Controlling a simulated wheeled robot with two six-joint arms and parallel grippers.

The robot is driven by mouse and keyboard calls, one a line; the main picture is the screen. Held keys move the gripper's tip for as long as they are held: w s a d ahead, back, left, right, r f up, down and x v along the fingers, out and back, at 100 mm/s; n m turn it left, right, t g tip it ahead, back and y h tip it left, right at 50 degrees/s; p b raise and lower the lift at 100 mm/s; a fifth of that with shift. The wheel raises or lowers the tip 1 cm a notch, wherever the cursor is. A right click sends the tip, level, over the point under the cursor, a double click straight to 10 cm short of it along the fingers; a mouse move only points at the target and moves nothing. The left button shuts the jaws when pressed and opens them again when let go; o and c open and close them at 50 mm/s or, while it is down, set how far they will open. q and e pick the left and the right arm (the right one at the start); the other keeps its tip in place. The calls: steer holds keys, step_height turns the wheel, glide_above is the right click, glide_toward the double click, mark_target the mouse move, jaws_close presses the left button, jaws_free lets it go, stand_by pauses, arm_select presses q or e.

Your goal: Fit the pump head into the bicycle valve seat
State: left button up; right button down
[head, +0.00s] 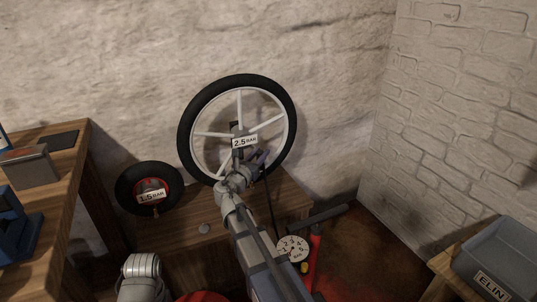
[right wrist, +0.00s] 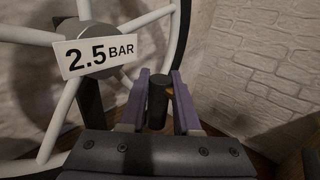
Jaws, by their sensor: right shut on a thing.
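My right gripper (head: 259,158) is in front of the large spoked wheel (head: 186,136), over its lower right part. In the right wrist view its purple fingers (right wrist: 160,98) are shut on the dark cylindrical pump head (right wrist: 157,104), which stands between them. A black hose (head: 270,200) runs down from near the gripper towards the red pump (head: 315,250) with a round gauge (head: 292,248). The large wheel carries a "2.5 BAR" label (right wrist: 97,54). I cannot make out its valve seat. My left gripper is out of view.
A small black wheel (head: 128,190) labelled "1.5 BAR" leans at the left of the low wooden bench (head: 180,232). A workbench (head: 75,165) is at far left. A grey "ELIN" crate (head: 505,250) is at lower right. White brick wall (head: 460,110) bounds the right.

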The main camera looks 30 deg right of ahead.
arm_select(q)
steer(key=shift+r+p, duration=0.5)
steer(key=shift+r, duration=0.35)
arm_select(e)
steer(key=a+r, duration=0.1)
steer(key=w+a+t, duration=0.1)
steer(key=a, duration=0.1)
steer(key=shift+r+n+y, duration=0.35)
steer(key=shift+n+y, duration=0.05)
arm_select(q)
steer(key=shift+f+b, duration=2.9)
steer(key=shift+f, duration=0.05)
arm_select(e)
steer(key=shift+f, duration=2.95)
arm_select(q)
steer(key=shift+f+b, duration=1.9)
steer(key=shift+b, duration=0.05)
arm_select(e)
steer(key=shift+f, duration=1.9)
steer(key=c, duration=0.5)
jaws_free()
steer(key=shift+c, duration=0.2)
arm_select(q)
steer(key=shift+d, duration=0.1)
arm_select(e)
steer(key=v, duration=0.7)
steer(key=shift+s+a, duration=0.25)
